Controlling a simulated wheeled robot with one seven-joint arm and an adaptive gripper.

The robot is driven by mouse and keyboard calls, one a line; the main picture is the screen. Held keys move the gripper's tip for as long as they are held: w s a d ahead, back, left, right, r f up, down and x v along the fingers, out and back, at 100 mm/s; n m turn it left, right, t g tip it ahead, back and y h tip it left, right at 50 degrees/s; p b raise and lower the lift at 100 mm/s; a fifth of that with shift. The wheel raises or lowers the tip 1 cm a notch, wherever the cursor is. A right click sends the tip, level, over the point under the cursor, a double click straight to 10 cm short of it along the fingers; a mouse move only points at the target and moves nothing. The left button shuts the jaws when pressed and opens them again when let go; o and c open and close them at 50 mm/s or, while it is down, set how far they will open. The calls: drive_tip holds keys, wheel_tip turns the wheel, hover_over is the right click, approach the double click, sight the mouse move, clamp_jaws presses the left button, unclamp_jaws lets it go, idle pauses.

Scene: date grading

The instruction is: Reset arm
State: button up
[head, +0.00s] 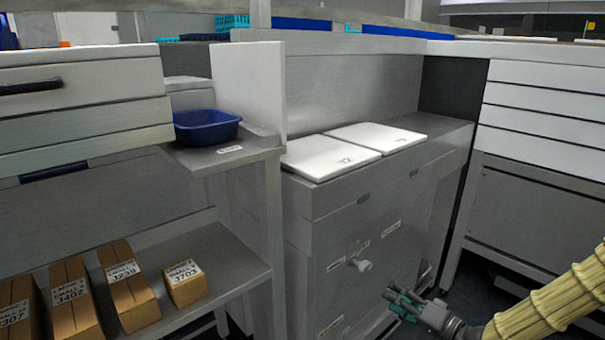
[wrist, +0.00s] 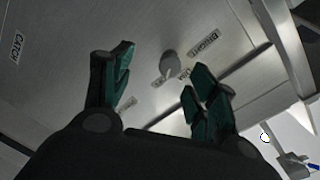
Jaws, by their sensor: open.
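My gripper (head: 405,303) is low at the right of the head view, at the end of my yellow-sleeved arm. In the wrist view its two green-padded fingers (wrist: 160,92) are spread apart with nothing between them. It is in front of the grey cabinet (head: 318,232). A light knob (head: 361,265) on the cabinet front is just above and left of the gripper in the head view. The knob (wrist: 169,64) also shows beyond the fingers in the wrist view, apart from them.
Two white boards (head: 330,158) lie on the cabinet top. A blue basin (head: 207,127) stands on a side counter. Several labelled cardboard boxes (head: 130,287) sit on the lower left shelf. White drawers (head: 540,112) stand at the right. Dark floor shows between the cabinets.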

drive_tip(key=s+a+f+n+g+h, duration=0.1)
drive_tip(key=s+a+f+g+h, duration=0.25)
drive_tip(key=s+f, duration=0.75)
drive_tip(key=s+a+f+n+g+h, duration=0.1)
drive_tip(key=s+a+f+g+h, duration=0.3)
drive_tip(key=s+f, duration=0.7)
drive_tip(key=s+d+f+n+g+h, duration=0.1)
drive_tip(key=s+f+g, duration=0.2)
drive_tip(key=s, duration=0.6)
drive_tip(key=s+f+n+g+h, duration=0.1)
drive_tip(key=s+f+g+h, duration=0.15)
drive_tip(key=s, duration=0.55)
wheel_tip(320, 180, up, 19)
drive_tip(key=p, duration=1.9)
drive_tip(key=shift+w+f+g+y, duration=0.2)
drive_tip(key=shift+g+y, duration=0.1)
drive_tip(key=shift+y, duration=0.1)
